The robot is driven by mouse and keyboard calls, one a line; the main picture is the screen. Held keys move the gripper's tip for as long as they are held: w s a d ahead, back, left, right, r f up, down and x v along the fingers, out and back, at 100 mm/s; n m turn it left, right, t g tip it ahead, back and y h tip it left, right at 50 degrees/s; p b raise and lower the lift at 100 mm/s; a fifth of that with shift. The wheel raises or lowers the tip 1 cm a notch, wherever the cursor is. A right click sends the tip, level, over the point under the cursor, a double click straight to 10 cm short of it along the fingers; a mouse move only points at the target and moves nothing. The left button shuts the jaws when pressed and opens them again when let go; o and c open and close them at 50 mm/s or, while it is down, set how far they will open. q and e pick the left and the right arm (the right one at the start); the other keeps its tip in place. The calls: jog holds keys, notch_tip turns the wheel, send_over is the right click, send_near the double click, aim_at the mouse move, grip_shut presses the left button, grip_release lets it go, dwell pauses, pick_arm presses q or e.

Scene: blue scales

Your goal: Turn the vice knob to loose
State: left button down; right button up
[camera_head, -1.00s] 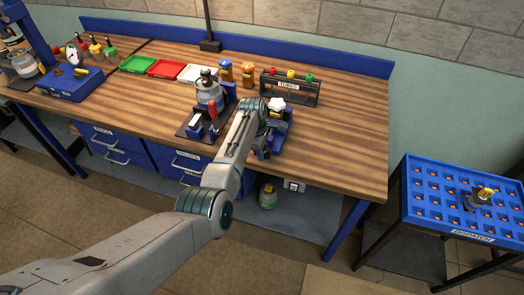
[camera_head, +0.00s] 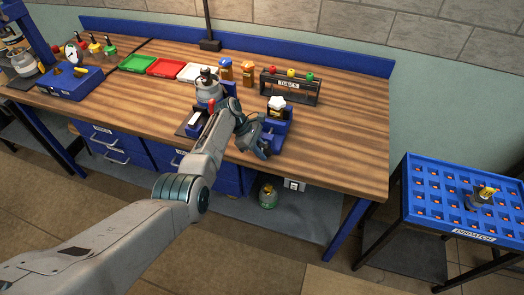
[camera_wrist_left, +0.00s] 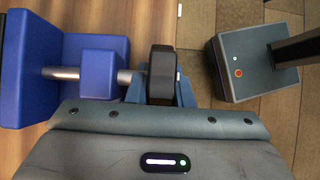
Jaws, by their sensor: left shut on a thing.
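The blue vice (camera_head: 283,118) stands near the front edge of the wooden bench. A white-topped piece (camera_head: 277,103) sits at it. In the left wrist view, the vice's blue body (camera_wrist_left: 28,65) and smaller blue block (camera_wrist_left: 104,62) are joined by a steel screw (camera_wrist_left: 60,73). The black vice knob (camera_wrist_left: 161,72) is at the screw's right end. My left gripper (camera_wrist_left: 160,88) is shut on the knob, its fingers on both sides of it. In the head view, my left gripper (camera_head: 262,146) is at the vice's front, and the knob is hidden. My right gripper is not in view.
The bench (camera_head: 340,140) is clear to the right. A blue dispatch tray (camera_head: 450,210) stands farther right.

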pick_arm(q)
jog(key=shift+a+f, duration=0.1)
jog(key=shift+f, duration=0.1)
jog(key=c, duration=1.6)
grip_release()
jog(key=shift+o, duration=0.2)
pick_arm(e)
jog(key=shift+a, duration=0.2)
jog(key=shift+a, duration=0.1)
pick_arm(q)
jog(key=shift+w+a+r, duration=0.1)
jog(key=shift+r, duration=0.05)
jog(key=b+v, duration=0.2)
jog(key=v, duration=0.8)
jog(key=shift+a+r, duration=0.15)
jog(key=shift+r, duration=0.05)
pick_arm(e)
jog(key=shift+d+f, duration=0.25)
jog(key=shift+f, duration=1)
